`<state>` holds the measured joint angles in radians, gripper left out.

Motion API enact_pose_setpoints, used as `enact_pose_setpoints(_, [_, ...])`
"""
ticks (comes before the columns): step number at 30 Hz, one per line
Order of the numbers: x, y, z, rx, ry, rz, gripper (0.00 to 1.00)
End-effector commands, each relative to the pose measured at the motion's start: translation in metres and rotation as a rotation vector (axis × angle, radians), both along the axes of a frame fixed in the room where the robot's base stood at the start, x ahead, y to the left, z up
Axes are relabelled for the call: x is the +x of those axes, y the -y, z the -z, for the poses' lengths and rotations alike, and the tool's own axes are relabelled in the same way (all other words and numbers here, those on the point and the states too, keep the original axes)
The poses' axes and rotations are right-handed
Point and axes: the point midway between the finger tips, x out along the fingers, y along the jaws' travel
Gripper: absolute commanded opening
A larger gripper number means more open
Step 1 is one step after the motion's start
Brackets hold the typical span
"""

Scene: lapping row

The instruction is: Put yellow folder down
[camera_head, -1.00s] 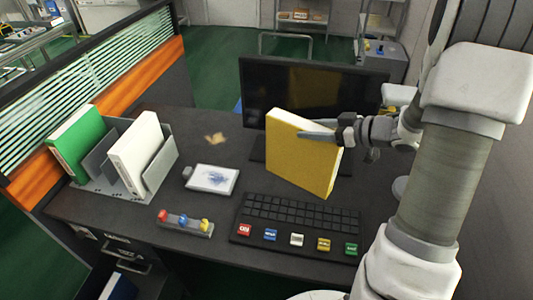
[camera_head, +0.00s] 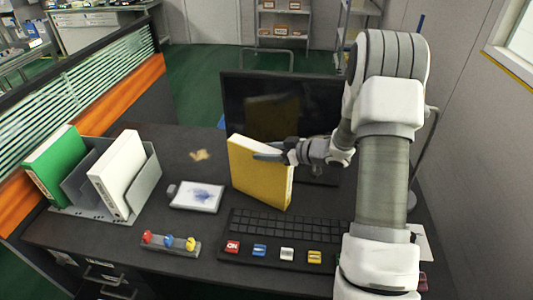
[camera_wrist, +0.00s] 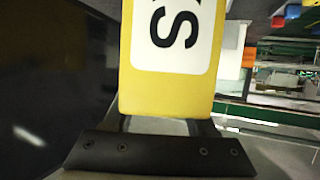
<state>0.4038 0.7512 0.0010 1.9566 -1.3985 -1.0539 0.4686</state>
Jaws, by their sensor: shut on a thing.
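The yellow folder (camera_head: 258,176) is upright and a little tilted in the head view, in front of the monitor and behind the keyboard. My gripper (camera_head: 272,154) is shut on its upper right part. In the wrist view the yellow folder (camera_wrist: 168,95) fills the middle, with a white label bearing dark letters, and its end sits at my gripper (camera_wrist: 160,130). I cannot tell whether the folder's lower edge touches the desk.
A grey rack (camera_head: 153,175) at the left holds a white folder (camera_head: 118,172) and a green folder (camera_head: 57,160). A white tablet-like pad (camera_head: 196,196), a strip with coloured knobs (camera_head: 170,244) and a keyboard (camera_head: 275,232) lie on the desk. The monitor (camera_head: 280,100) stands behind.

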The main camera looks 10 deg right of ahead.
Motion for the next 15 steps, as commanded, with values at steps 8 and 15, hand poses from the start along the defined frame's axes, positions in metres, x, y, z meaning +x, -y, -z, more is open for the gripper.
enact_pose_setpoints(8, [0.0006, -0.0002, 0.0029, 0.001, 0.005, -0.001, 0.0])
enact_pose_setpoints(15, [0.0, 0.0003, 0.0072, -0.001, 0.002, -0.001, 0.73])
